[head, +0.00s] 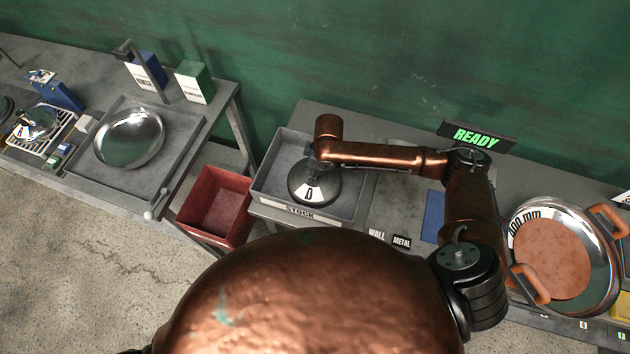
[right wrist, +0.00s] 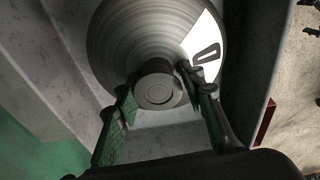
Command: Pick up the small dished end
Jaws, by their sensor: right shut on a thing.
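The small dished end (head: 300,194) is a dark grey round disc with a white "D" label. It sits in the grey tray marked STOCK (head: 346,216). My right gripper (head: 317,166) reaches down over it from the right. In the right wrist view, the dished end (right wrist: 138,42) shows turned rings and a round central knob. My right gripper (right wrist: 158,95) has its green-padded fingers on either side of this knob and is shut on it. I cannot tell whether the disc touches the tray floor. My left gripper is not in view.
A red bin (head: 216,207) stands left of the tray. A large polished dish (head: 603,262) with orange handles lies at the right. Another shiny dish (head: 130,137) lies in a tray on the left bench. A READY sign (head: 477,136) stands behind my arm.

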